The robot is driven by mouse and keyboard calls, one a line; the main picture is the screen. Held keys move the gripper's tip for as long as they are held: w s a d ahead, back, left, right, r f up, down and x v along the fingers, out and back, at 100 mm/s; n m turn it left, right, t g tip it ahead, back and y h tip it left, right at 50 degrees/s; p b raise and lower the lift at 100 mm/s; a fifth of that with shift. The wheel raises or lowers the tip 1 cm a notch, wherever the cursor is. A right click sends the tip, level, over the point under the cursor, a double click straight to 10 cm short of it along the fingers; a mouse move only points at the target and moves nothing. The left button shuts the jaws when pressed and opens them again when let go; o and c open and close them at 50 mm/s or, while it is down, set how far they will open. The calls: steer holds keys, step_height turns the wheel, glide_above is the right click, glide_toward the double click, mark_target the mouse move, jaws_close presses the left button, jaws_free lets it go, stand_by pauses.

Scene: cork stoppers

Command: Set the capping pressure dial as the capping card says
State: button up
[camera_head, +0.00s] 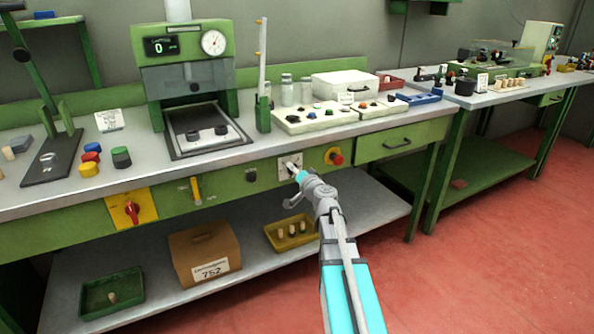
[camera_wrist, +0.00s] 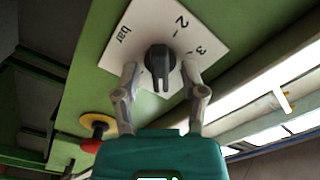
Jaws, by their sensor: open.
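The pressure dial is a black knob (camera_wrist: 159,62) on a white plate (camera_wrist: 145,20) marked "bar", "2" and "3" in the wrist view. The rest of its scale is hidden or unclear. The plate also shows on the bench's green front (camera_head: 284,161) in the head view. My gripper (camera_wrist: 161,72) is open, with one finger on each side of the knob. I cannot tell whether either finger touches it. A small white card (camera_head: 109,120) stands on the bench at the left; its print is too small to read, so I cannot tell if it is the capping card.
A red button on a yellow disc (camera_head: 335,157) sits close right of the dial. A red switch on a yellow plate (camera_head: 131,209) is further left. The capping machine (camera_head: 183,45) shows 0 on its display. Below are a cardboard box (camera_head: 204,249) and a yellow tray (camera_head: 284,244).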

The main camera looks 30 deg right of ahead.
steer(key=s, duration=1.2)
steer(key=shift+d, duration=0.2)
stand_by(0.4)
steer(key=a+f+n+g+y, duration=0.3)
steer(key=a+f+n, duration=0.1)
steer(key=a, duration=0.4)
steer(key=a+f+n+g+y, duration=0.3)
steer(key=a+f+g, duration=0.1)
steer(key=a, duration=0.4)
steer(key=s+a+f+n+g+h, duration=0.3)
steer(key=s+a+f+g+h, duration=0.35)
steer(key=s+f+g, duration=0.55)
step_height(320, 180, up, 36)
steer(key=s+t+p, duration=0.1)
steer(key=p, duration=3.3)
steer(key=shift+f, duration=0.15)
